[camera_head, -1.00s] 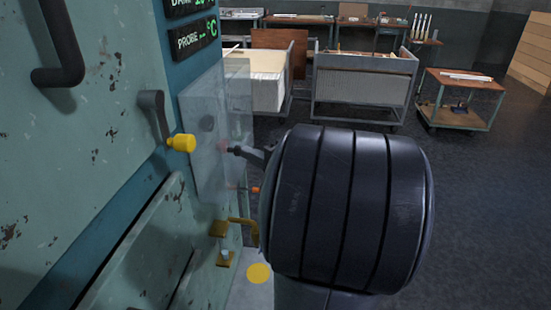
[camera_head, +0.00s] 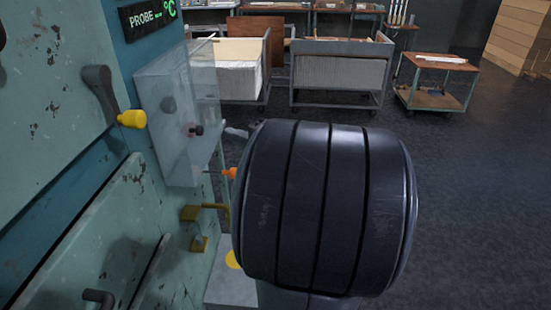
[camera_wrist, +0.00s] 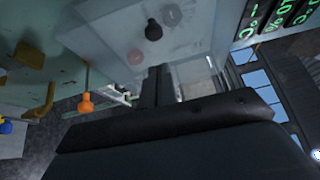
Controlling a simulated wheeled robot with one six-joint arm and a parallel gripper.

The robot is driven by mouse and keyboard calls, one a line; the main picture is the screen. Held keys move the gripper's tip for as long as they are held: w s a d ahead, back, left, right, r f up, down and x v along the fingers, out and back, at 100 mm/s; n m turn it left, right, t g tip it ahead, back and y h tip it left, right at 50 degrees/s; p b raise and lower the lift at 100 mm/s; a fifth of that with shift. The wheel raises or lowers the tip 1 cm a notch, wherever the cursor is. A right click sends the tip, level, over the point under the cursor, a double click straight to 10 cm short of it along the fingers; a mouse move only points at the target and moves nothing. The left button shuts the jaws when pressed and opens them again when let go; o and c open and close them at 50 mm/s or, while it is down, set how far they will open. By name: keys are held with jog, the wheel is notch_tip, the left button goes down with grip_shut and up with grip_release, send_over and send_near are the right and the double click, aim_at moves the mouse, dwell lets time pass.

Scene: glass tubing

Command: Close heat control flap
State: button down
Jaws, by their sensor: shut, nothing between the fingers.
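A clear box-shaped cover (camera_head: 155,88), apparently the heat control flap, stands out from the teal machine front in the head view. A black knob (camera_head: 196,130) shows at it; how far the flap is open I cannot tell. My gripper (camera_head: 236,131) is just right of the cover in the head view, mostly hidden by my dark wrist. In the wrist view my gripper (camera_wrist: 157,75) has its fingers together, empty, overlapping the cover; contact is unclear.
A lever with a yellow knob (camera_head: 132,118) is left of the cover. An orange-tipped part (camera_head: 229,172) and brass fittings (camera_head: 190,213) are below it. A probe display (camera_head: 147,18) is above. Carts (camera_head: 340,72) stand behind; the floor at right is clear.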

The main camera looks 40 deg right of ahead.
jog(key=s+b, duration=0.1)
jog(key=s, duration=0.7)
jog(key=shift+s+a+b, duration=0.15)
jog(key=shift+s+b, duration=0.15)
jog(key=shift+s, duration=0.1)
jog(key=shift+w, duration=0.1)
